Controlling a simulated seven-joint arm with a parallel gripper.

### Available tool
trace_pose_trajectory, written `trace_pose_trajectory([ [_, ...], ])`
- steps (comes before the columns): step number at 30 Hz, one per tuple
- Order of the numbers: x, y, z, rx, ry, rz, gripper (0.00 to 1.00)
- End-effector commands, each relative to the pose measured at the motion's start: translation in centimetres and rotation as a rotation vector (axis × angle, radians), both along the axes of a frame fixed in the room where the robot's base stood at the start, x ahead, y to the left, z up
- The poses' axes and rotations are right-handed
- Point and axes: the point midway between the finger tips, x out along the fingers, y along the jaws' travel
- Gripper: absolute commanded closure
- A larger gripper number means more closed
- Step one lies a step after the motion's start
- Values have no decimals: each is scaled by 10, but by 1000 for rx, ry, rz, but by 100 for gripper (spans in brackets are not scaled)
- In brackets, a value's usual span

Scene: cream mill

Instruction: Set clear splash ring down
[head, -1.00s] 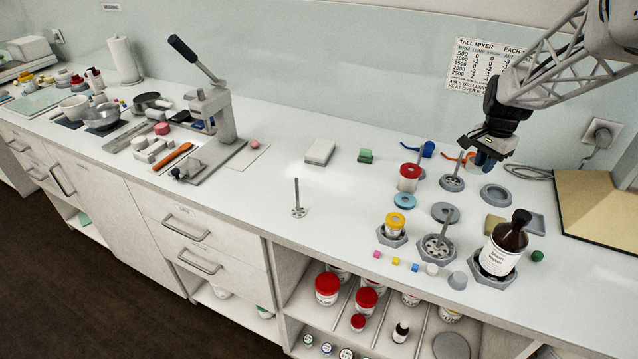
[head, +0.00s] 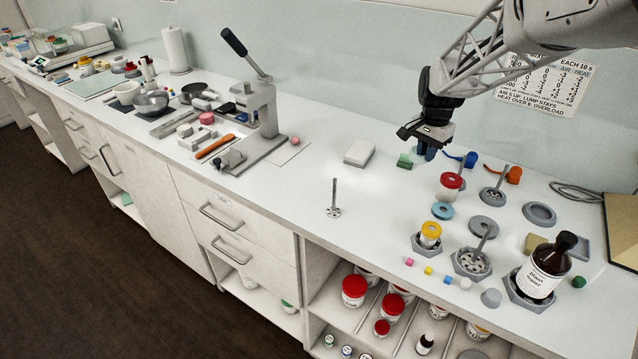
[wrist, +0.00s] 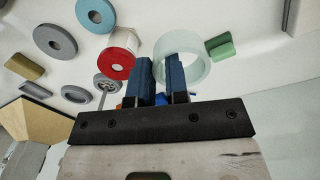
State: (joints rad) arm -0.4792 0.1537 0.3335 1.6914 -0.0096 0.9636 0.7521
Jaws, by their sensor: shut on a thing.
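The clear splash ring (wrist: 200,70) is a pale, see-through ring in the wrist view. My gripper (wrist: 159,78) has its two blue fingers on either side of the ring's near left wall and is shut on it. The ring hangs out to the right of the fingers. In the head view my gripper (head: 426,150) is above the back of the bench (head: 340,150), just right of and above the green block (head: 404,160). The clear ring cannot be made out in the head view.
A red-lidded jar (head: 450,184), a light-blue ring (head: 442,210) and a blue clip-like piece (head: 462,158) are near my gripper. An upright stirrer (head: 334,200) stands farther forward. Bare bench lies between these.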

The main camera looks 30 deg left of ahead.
Motion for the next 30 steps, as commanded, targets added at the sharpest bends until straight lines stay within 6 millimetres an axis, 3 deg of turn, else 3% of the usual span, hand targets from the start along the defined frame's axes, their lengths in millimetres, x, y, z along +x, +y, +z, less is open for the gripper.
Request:
trace_pose_trajectory([
  [3,-12,33,0,0,-1,39,100],
  [21,-84,179,-1,-3,-2,215,100],
  [30,-117,226,-2,-4,-2,275,100],
])
